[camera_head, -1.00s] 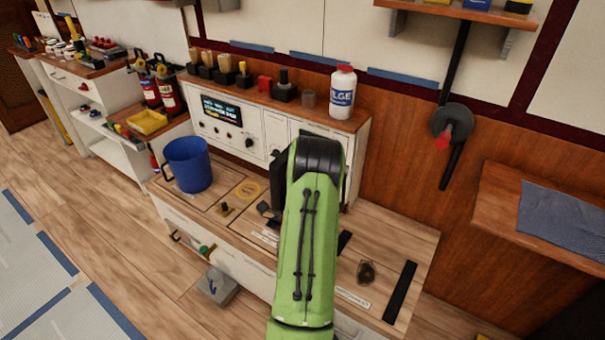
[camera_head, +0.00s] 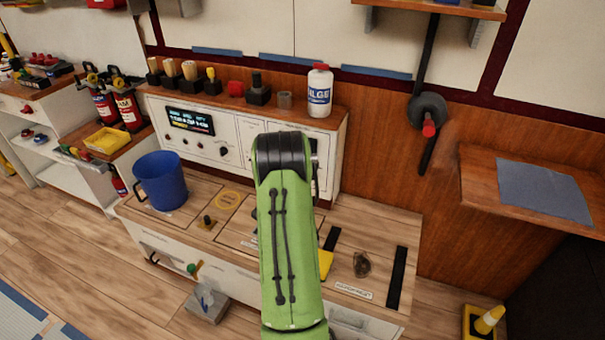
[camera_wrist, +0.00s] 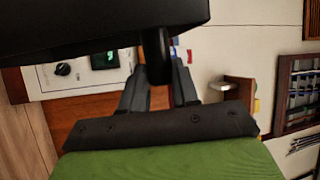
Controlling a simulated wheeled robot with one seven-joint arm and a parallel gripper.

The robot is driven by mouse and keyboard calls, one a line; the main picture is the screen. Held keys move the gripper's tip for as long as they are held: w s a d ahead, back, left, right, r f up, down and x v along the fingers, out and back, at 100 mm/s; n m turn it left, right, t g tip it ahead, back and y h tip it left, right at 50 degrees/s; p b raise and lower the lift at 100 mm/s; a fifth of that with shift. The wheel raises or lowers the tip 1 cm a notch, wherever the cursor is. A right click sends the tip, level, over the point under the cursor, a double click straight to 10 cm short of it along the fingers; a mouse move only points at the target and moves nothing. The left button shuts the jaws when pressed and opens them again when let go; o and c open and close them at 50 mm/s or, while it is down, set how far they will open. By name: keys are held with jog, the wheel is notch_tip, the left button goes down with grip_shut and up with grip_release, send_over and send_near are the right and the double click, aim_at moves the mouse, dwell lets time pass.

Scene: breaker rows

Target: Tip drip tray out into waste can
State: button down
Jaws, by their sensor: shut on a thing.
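My gripper (camera_wrist: 160,75) shows in the wrist view, its two dark fingers shut on the narrow stub of a wide black thing (camera_wrist: 95,28), which looks like the drip tray. The tray fills the top of that view; its inside and any contents are hidden. In the head view my green arm hides both gripper and tray. A blue can (camera_head: 161,182) with a side handle, seemingly the waste can, stands upright on the left of the wooden counter (camera_head: 375,232), left of my arm and apart from it.
A white control panel (camera_head: 190,135) stands behind the counter, with a white bottle (camera_head: 319,92) and several small items on top. A yellow thing (camera_head: 325,263) and a dark lump (camera_head: 361,264) lie right of my arm. A grey box (camera_head: 206,304) is on the floor.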

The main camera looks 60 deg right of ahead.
jog(key=shift+w+r, duration=0.1)
jog(key=w+n+y+p, duration=0.1)
jog(key=w+n+p, duration=0.1)
jog(key=w+r+n+y+p, duration=0.1)
jog(key=w+n+p, duration=0.1)
jog(key=w+p, duration=0.1)
jog(key=w+a+n+y+p, duration=0.1)
jog(key=w+n+p, duration=0.1)
jog(key=shift+w+r+g, duration=0.15)
jog(key=shift+r+g, duration=0.15)
jog(key=shift+g, duration=0.1)
jog(key=w+a+f+n+g+y+p, duration=0.1)
jog(key=w+f+n+g+p, duration=0.4)
jog(key=p, duration=1.7)
jog(key=w+f+n+y, duration=0.1)
jog(key=w+f+n, duration=0.2)
jog(key=w+f, duration=0.1)
jog(key=shift+w+a+f, duration=0.2)
jog(key=shift+a, duration=0.05)
